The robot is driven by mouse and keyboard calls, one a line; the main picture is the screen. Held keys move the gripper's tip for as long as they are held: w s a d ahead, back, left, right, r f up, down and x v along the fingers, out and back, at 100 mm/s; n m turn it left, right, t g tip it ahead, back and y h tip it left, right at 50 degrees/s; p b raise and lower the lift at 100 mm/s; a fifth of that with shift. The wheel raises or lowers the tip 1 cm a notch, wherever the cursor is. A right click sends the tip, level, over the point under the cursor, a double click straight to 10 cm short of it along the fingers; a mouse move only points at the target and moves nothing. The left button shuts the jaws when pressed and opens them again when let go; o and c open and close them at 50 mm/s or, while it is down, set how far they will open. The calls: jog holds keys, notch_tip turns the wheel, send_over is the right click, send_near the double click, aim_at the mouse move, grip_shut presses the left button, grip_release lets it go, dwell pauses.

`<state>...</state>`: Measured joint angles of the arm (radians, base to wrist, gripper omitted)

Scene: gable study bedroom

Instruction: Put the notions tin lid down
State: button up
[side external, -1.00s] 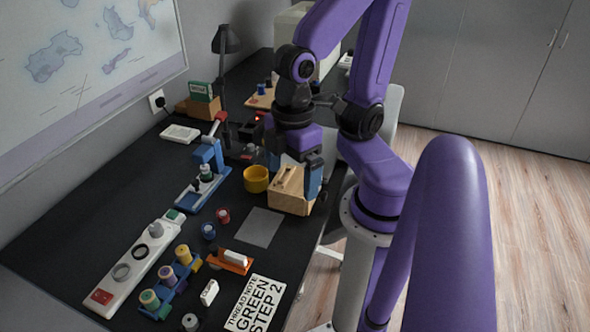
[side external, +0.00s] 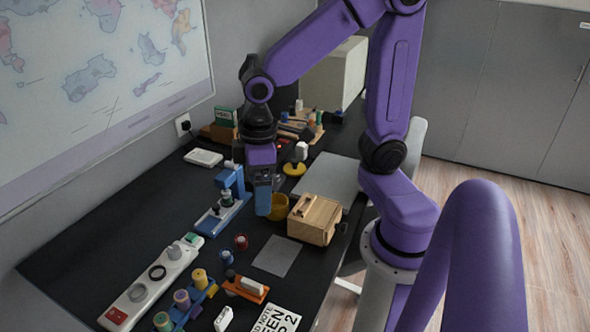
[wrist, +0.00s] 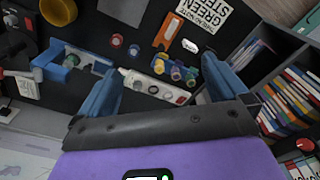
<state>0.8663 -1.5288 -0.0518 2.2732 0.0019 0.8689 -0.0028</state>
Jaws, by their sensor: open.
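A tan wooden-looking box (side external: 313,220) stands on the black desk near its right edge. Its top looks flat and shut, with a dark slotted handle piece on it. No other thing in view is clearly a notions tin, so I take this box as the likely one. My gripper (side external: 263,212) is to the left of the box, apart from it, in front of the yellow cup (side external: 280,207), which it partly hides. In the wrist view my gripper (wrist: 161,70) has its blue fingers wide apart with nothing between them. The box does not show there; the yellow cup (wrist: 58,10) does.
A blue stand (side external: 222,205) is left of my gripper. Spools in a blue rack (side external: 190,305), a white strip (side external: 150,285), an orange holder (side external: 246,287) and a printed note (side external: 276,320) lie nearer. A grey mat (side external: 275,257) is bare. A lamp stands behind.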

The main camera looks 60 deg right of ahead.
jog(key=w+d+f+m, duration=0.2)
jog(key=w+d+m, duration=0.3)
jog(key=w+d, duration=0.5)
jog(key=m+h, duration=0.1)
jog(key=m, duration=1.1)
send_over(295, 161)
jog(key=shift+t, duration=0.3)
jog(key=f, duration=2.1)
jog(key=shift+s+a, duration=0.15)
jog(key=shift+s, duration=0.15)
jog(key=shift+w+d+f, duration=0.1)
jog(key=shift+w+f, duration=0.05)
jog(key=shift+f, duration=0.95)
jog(key=shift+w+d+f, duration=0.1)
jog(key=shift+d+f, duration=0.05)
jog(key=shift+f, duration=0.9)
jog(key=shift+w+d+f, duration=0.1)
jog(key=shift+w+f, duration=0.05)
jog(key=shift+f, duration=0.95)
